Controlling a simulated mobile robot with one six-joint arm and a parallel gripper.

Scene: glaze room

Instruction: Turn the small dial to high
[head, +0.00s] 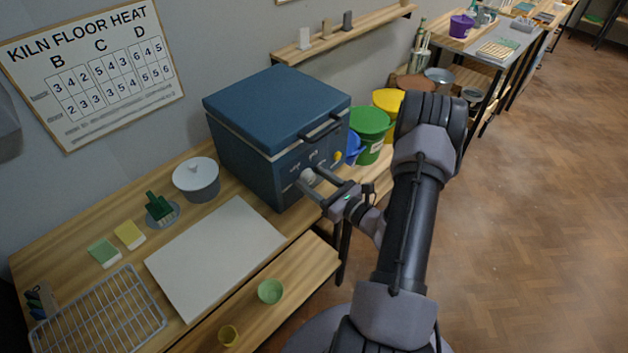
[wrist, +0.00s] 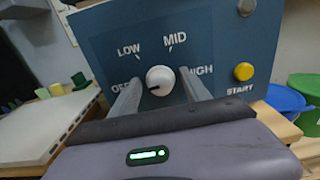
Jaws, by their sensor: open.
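The blue kiln (head: 262,150) stands on the wooden bench with its lid closed. On its front panel is a round white dial (wrist: 160,80), ringed by the labels OFF, LOW, MID and HIGH. A dark mark on the dial points lower left, toward OFF. The dial also shows in the head view (head: 307,176). My gripper (wrist: 161,90) is open, with one finger on each side of this dial; I cannot tell whether they touch it.
A yellow START button (wrist: 244,71) sits right of the dial. Green (head: 370,127) and yellow (head: 389,101) buckets stand right of the kiln. A white board (head: 215,255) and a lidded pot (head: 197,181) lie to its left. A wall chart (head: 92,70) reads KILN FLOOR HEAT.

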